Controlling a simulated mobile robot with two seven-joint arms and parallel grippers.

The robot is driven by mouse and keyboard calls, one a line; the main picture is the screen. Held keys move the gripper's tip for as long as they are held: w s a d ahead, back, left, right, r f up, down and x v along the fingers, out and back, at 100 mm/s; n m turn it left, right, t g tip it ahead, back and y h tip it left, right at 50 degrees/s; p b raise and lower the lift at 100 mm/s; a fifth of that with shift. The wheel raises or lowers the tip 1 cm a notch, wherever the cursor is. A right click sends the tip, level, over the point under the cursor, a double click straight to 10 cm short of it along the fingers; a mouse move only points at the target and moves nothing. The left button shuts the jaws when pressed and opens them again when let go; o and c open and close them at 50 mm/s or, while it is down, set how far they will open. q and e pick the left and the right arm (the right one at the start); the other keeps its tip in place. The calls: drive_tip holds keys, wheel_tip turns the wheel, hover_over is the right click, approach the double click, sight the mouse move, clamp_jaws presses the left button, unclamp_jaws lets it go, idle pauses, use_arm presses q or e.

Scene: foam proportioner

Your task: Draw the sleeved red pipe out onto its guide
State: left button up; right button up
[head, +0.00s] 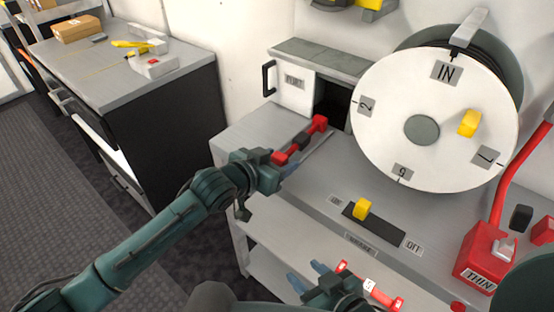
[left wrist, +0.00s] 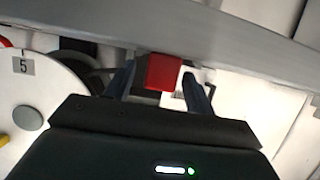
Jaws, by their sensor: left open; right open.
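The red pipe (head: 319,124) lies slanted on the grey bench top, with a dark sleeve (head: 300,142) around its middle. Its far end is at the dark opening of the cabinet. A thin pale guide strip (head: 318,148) runs alongside it on the right. My left gripper (head: 284,170) is open at the pipe's near end. In the left wrist view the red end (left wrist: 163,72) shows between the two blue fingers (left wrist: 160,86); I cannot tell whether they touch it. My right gripper (head: 306,274) is open and empty low in the head view, away from the pipe.
A white cabinet door (head: 293,88) with a black handle stands left of the dark opening. A large white dial (head: 385,130) is at the right. A yellow switch (head: 362,208), a red labelled box (head: 480,260) and a red bar (head: 385,295) are nearer.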

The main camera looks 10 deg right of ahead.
use_arm(q)
drive_tip(key=shift+o, duration=0.2)
use_arm(e)
drive_tip(key=shift+w+r, duration=0.1)
drive_tip(key=shift+r, duration=0.05)
use_arm(q)
drive_tip(key=shift+s+a+r, duration=0.2)
drive_tip(key=shift+s+a, duration=0.05)
drive_tip(key=shift+a, duration=0.15)
drive_tip(key=v, duration=1.2)
drive_tip(key=shift+p, duration=0.35)
use_arm(e)
drive_tip(key=shift+r, duration=0.1)
use_arm(q)
drive_tip(key=shift+s, duration=0.1)
use_arm(e)
drive_tip(key=shift+r, duration=0.15)
